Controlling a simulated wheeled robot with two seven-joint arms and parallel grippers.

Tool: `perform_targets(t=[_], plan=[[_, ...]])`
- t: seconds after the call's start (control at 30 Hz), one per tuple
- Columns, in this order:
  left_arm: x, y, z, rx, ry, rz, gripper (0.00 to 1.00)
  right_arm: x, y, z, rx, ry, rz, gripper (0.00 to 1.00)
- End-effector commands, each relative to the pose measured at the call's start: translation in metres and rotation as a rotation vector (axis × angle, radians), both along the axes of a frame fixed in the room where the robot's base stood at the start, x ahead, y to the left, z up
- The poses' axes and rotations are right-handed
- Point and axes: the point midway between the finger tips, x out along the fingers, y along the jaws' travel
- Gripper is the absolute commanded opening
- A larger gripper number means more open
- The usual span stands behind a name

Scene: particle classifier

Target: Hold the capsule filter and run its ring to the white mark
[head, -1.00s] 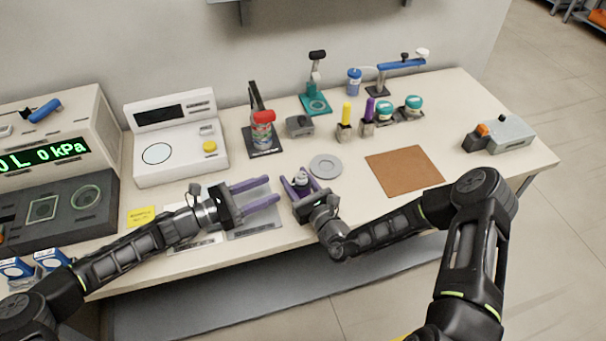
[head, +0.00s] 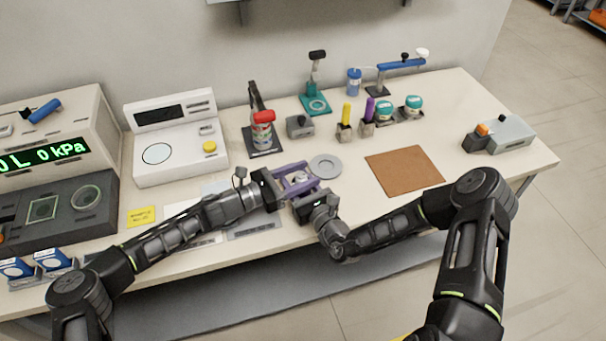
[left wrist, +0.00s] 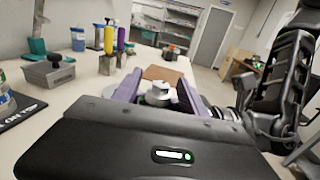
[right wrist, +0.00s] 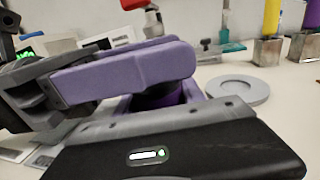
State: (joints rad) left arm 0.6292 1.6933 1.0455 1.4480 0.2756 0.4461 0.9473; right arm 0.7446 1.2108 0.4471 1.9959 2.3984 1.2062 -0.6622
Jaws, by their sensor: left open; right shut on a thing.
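The capsule filter (head: 296,180) is a small white and grey piece between my two grippers, above the front middle of the bench. My right gripper (head: 298,183) is shut on it. My left gripper (head: 293,178) is open, its purple fingers reaching in from the left on either side of the filter. The left wrist view shows the filter's white top (left wrist: 160,93) between the open fingers. In the right wrist view the left gripper's fingers hide most of the filter. I cannot make out the white mark or the ring's position.
A grey disc (head: 325,166) lies just behind the grippers. A brown mat (head: 404,170) lies to the right. A stand with a red-topped can (head: 262,130) and a small grey box (head: 300,126) stand behind. The bench front right of the grippers is clear.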

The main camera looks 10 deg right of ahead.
Motion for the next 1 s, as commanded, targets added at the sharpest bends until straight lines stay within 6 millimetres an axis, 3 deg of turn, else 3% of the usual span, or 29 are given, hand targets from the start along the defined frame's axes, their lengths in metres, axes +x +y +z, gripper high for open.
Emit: perform_targets(t=[0.63, 1.0], plan=[[0.0001, 0.0005, 0.0002, 0.000, -0.001, 0.000, 0.00, 0.0000, -0.0001, 0.0001, 0.000, 0.000, 0.000, 0.00], [-0.0001, -0.0009, -0.0020, 0.004, -0.001, -0.048, 0.00, 0.0001, -0.0002, 0.0002, 0.000, -0.001, 0.000, 0.00]])
